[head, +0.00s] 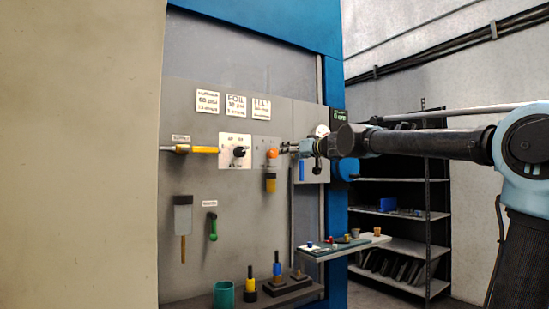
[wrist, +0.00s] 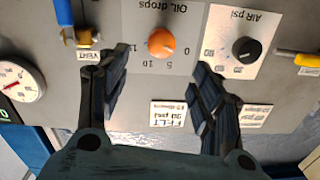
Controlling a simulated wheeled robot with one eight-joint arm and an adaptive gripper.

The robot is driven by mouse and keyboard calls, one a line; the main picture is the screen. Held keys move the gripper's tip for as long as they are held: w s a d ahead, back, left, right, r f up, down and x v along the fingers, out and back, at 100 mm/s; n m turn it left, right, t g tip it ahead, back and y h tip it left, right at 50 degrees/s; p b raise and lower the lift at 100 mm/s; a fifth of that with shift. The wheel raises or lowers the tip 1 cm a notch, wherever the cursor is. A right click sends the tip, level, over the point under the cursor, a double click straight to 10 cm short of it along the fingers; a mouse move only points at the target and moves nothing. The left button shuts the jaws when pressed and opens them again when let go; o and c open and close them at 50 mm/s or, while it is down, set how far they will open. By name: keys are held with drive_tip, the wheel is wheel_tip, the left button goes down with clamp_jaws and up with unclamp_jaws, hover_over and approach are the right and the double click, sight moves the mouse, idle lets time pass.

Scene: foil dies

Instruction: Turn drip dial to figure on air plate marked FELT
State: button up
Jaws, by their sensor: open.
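The orange drip dial (wrist: 161,42) sits on a grey panel plate marked "OIL drops", with figures around it; it also shows in the head view (head: 272,153). I cannot tell which figure it points at. My gripper (wrist: 162,62) is open and empty. Its black fingers stand apart on either side of the dial, with their tips a little short of it in the picture. In the head view my gripper (head: 284,149) is just right of the dial. The plate marked FELT (wrist: 172,115) shows upside down in the wrist view, its small lines hard to read; it hangs above the dials (head: 261,107).
A black air dial (wrist: 246,50) on a white plate is beside the drip dial. A gauge (wrist: 18,82) and a small shelf (head: 345,246) are nearby.

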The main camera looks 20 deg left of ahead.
sight(275, 153)
drive_tip(key=x, duration=1.3)
drive_tip(key=c, duration=1.1)
